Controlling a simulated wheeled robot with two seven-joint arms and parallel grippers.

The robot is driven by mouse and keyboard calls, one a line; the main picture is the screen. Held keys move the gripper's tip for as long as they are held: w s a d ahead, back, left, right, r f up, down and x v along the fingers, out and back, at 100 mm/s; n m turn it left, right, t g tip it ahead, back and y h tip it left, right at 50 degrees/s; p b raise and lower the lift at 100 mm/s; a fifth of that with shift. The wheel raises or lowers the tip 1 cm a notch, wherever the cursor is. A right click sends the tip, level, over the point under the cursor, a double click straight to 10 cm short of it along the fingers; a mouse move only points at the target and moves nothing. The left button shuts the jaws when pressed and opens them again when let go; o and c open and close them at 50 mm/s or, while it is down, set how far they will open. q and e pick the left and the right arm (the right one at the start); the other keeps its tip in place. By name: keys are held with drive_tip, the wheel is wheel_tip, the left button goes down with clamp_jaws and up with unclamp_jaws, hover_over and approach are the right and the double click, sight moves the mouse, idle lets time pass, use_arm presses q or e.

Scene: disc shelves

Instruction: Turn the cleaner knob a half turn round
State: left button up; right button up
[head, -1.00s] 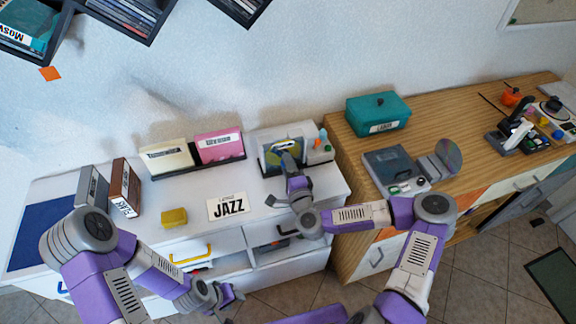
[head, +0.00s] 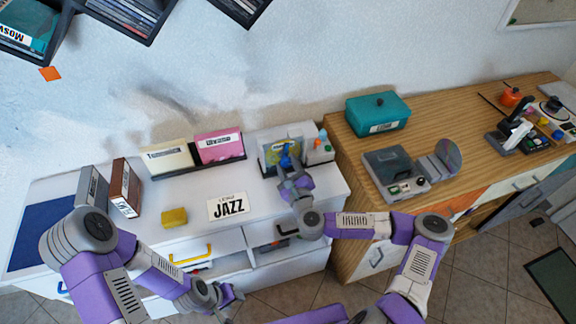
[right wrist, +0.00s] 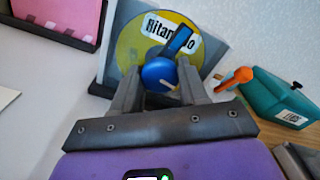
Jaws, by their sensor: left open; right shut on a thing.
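The disc cleaner (head: 310,133) is a light grey box at the back right of the white cabinet. A yellow disc (head: 270,152) with a white label stands upright in it; it also shows in the right wrist view (right wrist: 131,48). The blue cleaner knob (right wrist: 160,73) is in front of the disc, its blue arm pointing up and right. My right gripper (right wrist: 162,88) has its two fingers on either side of the knob and is shut on it. In the head view the gripper partly hides the knob (head: 286,161). My left gripper (head: 232,296) is open and empty, low in front of the cabinet.
A JAZZ card (head: 228,206) and a yellow block (head: 174,217) lie on the white cabinet. Cream (head: 167,160) and pink (head: 219,147) cases stand behind. A teal box (head: 378,114) and a grey player (head: 388,168) sit on the wooden cabinet to the right.

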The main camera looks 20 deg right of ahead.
drive_tip(key=m, duration=0.4)
drive_tip(key=shift+m, duration=0.4)
drive_tip(key=m, duration=0.3)
drive_tip(key=shift+d+r+m, duration=0.1)
drive_tip(key=shift+m, duration=0.2)
drive_tip(key=m, duration=0.3)
drive_tip(key=shift+m, duration=0.3)
drive_tip(key=shift+m+p, duration=0.3)
drive_tip(key=shift+m, duration=1.6)
drive_tip(key=o, duration=1.1)
drive_tip(key=shift+c, duration=0.2)
